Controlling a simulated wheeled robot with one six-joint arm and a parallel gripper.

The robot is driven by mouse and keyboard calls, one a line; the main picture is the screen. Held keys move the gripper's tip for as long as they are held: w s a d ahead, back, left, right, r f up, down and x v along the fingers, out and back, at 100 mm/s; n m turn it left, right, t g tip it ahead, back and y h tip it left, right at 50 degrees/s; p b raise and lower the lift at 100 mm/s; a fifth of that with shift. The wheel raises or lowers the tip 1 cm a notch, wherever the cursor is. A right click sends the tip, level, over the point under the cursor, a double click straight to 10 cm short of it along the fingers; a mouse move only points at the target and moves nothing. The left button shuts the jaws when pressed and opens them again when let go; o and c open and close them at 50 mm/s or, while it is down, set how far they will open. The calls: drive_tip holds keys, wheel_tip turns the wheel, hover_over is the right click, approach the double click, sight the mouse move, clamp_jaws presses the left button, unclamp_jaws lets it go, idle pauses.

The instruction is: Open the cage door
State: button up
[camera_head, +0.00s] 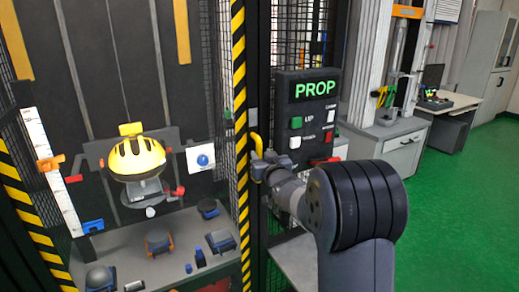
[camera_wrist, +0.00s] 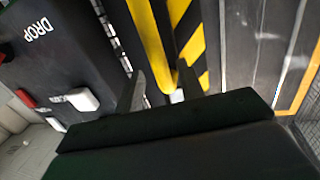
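The cage front shows a yellow-and-black striped upright (camera_head: 240,110), also seen in the wrist view (camera_wrist: 187,35). A yellow handle (camera_head: 257,144) stands just right of that upright. My gripper (camera_head: 260,167) is at the handle's lower part and hides some of it. In the wrist view, the two dark fingers of my gripper (camera_wrist: 160,90) are spread apart, with the yellow handle (camera_wrist: 150,35) reaching down between them. A gap shows beside the left finger; contact is not clear. How far the door stands open cannot be told.
A dark control box (camera_head: 305,110) with a green-lit display and buttons is close right of my gripper. Green floor (camera_head: 455,200) is clear at the right.

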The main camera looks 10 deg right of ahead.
sight(260, 152)
drive_tip(key=shift+w+a+p, duration=0.2)
drive_tip(key=shift+w+p, duration=0.1)
drive_tip(key=shift+w, duration=1.4)
clamp_jaws()
